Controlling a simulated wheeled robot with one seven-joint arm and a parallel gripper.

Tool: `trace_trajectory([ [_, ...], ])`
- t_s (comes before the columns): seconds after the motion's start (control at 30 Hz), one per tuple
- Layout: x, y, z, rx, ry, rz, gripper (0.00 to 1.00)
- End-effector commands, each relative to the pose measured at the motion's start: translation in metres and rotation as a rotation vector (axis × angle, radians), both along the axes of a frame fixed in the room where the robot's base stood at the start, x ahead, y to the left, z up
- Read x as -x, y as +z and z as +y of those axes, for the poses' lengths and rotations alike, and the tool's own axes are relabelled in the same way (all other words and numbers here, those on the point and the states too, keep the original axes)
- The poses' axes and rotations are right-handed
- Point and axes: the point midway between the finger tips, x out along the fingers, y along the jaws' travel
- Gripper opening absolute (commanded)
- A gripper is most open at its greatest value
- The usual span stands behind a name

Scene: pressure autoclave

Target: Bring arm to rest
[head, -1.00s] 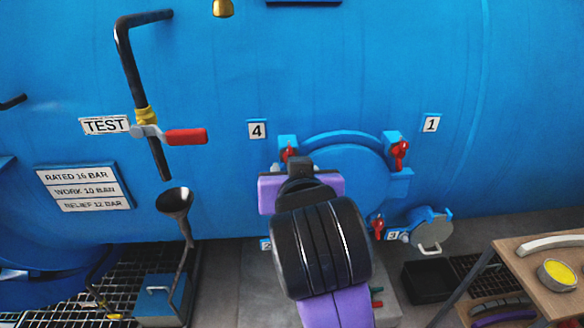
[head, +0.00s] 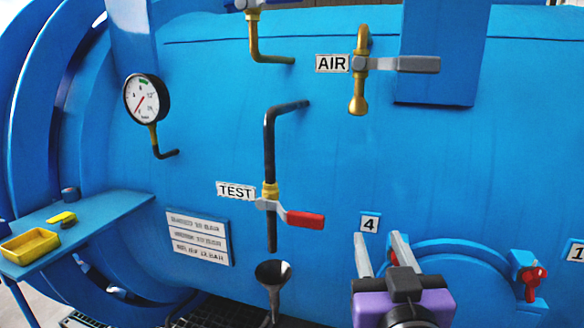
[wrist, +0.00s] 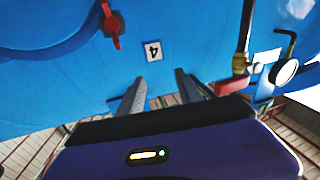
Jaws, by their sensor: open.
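My gripper (head: 382,254) is at the lower right of the head view, in front of the blue vessel (head: 210,120) by the round hatch (head: 450,270) and just below label 4 (head: 370,222). Its two grey fingers are apart, point upward and hold nothing. In the wrist view, the fingers (wrist: 160,95) show with the upside-down label 4 (wrist: 153,50) between and beyond them. The purple gripper body fills the lower part of that view. Most of my arm is out of the head view.
The TEST pipe with its red-handled valve (head: 304,219) and a funnel (head: 272,273) are left of my gripper. A red clamp knob (head: 531,280) is on the hatch's right. The AIR valve (head: 358,85), a gauge (head: 146,98) and a shelf with a yellow tray (head: 30,245) are farther off.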

Motion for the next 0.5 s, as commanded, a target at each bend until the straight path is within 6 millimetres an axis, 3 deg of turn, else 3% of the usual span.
trace_trajectory([
  [0.27,0.053,-0.061,0.004,0.060,0.120,-0.083,0.42],
  [0.5,0.115,-0.111,-0.005,0.055,0.174,-0.099,0.42],
])
